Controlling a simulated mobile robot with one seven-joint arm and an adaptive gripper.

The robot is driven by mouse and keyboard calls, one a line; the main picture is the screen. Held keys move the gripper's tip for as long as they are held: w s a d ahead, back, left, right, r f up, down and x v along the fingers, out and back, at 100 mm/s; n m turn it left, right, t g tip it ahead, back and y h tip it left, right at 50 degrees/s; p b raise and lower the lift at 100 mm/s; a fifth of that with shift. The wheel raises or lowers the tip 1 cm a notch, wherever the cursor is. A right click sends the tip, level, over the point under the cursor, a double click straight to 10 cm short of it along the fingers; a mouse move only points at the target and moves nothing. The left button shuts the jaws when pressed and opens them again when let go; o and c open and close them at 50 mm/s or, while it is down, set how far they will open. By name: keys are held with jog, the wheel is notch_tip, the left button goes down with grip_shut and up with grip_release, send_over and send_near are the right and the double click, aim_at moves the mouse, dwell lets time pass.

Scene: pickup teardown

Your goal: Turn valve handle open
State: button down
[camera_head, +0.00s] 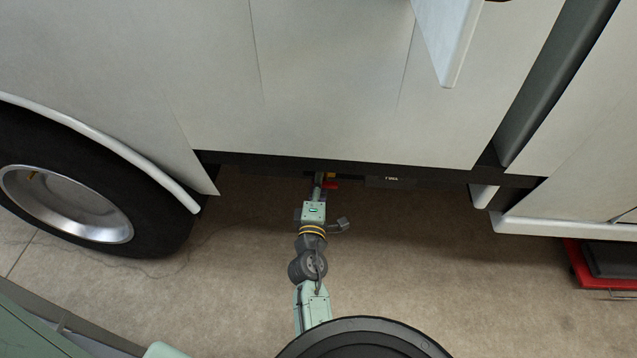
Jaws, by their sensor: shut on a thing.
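A small red valve handle (331,185) shows just under the lower edge of the white vehicle. A bit of brass-yellow (331,175), likely the valve body, sits right above it. My gripper (319,179) reaches in under the vehicle's edge from below and is at the left end of the red handle, shut on it. The fingertips are small and partly in shadow, so the exact grip is hard to see. How far the handle is turned cannot be told from this view.
The white vehicle side (330,80) with its dark lower rail (430,176) hangs over the handle. A wheel (70,190) stands at left. A red-edged item (580,268) lies at far right. A green cabinet-like edge (40,325) is at lower left. The concrete floor (450,270) is clear.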

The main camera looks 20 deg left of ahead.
jog(key=shift+r, duration=0.1)
jog(key=c, duration=1.6)
grip_release()
